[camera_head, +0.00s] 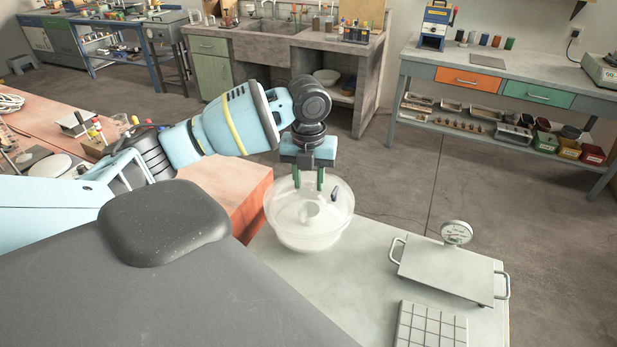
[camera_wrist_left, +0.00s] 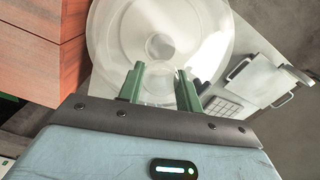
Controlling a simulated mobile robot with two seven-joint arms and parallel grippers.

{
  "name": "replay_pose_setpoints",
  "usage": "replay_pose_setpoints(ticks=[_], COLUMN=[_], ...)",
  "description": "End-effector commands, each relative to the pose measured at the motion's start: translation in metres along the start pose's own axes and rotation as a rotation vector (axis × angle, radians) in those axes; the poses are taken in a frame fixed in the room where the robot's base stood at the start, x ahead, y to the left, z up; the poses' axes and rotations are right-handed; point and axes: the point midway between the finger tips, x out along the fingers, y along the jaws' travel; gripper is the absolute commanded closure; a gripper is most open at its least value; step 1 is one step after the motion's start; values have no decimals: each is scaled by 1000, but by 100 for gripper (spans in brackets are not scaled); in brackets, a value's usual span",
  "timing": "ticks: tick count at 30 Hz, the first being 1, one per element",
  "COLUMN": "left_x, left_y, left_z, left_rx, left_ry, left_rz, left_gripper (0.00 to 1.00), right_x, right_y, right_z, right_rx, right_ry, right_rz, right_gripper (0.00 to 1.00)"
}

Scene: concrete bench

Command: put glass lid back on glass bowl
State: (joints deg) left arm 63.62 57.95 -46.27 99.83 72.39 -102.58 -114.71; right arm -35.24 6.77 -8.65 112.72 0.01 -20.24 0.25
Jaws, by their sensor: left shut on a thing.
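The clear glass bowl (camera_head: 305,243) stands at the back left corner of the pale bench top. The round, clear glass lid (camera_head: 337,212) shows over the bowl's mouth; it also shows in the left wrist view (camera_wrist_left: 115,35). I cannot tell whether the lid touches the bowl's rim. My left gripper (camera_head: 309,186) points down over the far part of the lid and is shut on it, its green fingers (camera_wrist_left: 160,88) somewhat apart. The clear glass hides exactly where they grip. My right gripper is not in view.
The pale bench top (camera_head: 345,285) is bare right of the bowl. A metal tray with handles (camera_head: 445,268) and a dial gauge (camera_head: 456,232) stand further right, with a gridded plate (camera_head: 430,327) in front. An orange-red bench (camera_head: 235,185) adjoins at the left.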

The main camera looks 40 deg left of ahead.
Motion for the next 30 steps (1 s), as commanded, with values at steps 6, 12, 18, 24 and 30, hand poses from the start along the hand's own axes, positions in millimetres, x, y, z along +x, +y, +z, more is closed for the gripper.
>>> replay_pose_setpoints(ticks=[6,12,18,24,30], left_x=[4,9,11,12,11], left_y=[0,0,0,0,0], left_z=[0,0,0,0,0], left_rx=[0,0,1,0,0], left_ry=[-2,-1,0,0,0], left_rz=[-3,-3,-1,-1,-1], left_gripper=[100,100,63,43,43], right_x=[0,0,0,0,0], right_y=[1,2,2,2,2], right_z=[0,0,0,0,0], right_rx=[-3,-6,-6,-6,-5], right_ry=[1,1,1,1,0], right_rz=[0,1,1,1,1], right_gripper=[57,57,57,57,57])
